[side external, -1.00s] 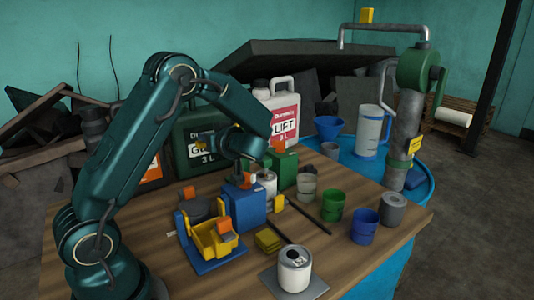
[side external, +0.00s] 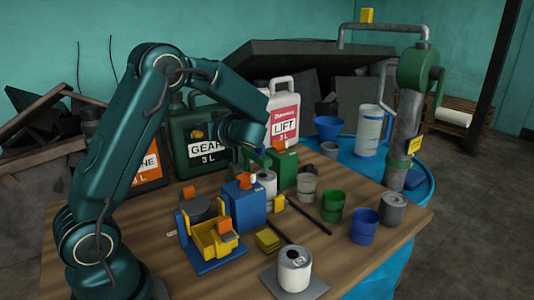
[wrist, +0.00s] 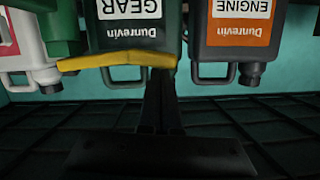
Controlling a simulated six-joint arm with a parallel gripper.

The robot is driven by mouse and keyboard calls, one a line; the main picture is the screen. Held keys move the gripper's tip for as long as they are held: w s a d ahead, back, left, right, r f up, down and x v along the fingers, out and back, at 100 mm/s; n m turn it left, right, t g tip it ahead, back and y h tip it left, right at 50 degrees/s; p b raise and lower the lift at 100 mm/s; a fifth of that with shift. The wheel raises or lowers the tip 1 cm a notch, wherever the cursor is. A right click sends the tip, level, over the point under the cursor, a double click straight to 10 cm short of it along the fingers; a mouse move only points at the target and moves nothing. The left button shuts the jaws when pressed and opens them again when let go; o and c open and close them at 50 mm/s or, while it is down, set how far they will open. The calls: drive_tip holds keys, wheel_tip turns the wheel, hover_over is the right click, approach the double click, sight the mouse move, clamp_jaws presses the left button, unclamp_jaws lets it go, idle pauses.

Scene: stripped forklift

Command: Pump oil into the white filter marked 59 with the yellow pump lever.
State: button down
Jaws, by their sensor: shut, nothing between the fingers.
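A white can-shaped filter (side external: 294,265) stands on a grey plate at the table's front. Another white can (side external: 265,181) stands between the blue box (side external: 243,205) and the green box (side external: 283,168). I cannot read 59 on either can. In the wrist view a yellow bar, seemingly the pump lever (wrist: 120,60), crosses in front of the jugs. My gripper (wrist: 166,76) is shut and empty, its dark fingertips close to the bar's right end; contact cannot be told. In the side external view my fingers are mostly hidden by the wrist and boxes.
The white LIFT jug (side external: 284,115), green GEAR jug (side external: 203,157) and orange-labelled ENGINE jug (side external: 150,172) line the table's back. Green (side external: 333,205) and blue (side external: 365,226) cups stand right. A yellow-and-blue fixture (side external: 212,238) stands front left.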

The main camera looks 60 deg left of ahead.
drive_tip(key=v, duration=1)
drive_tip(key=shift+s+r, duration=0.35)
drive_tip(key=shift+r, duration=0.1)
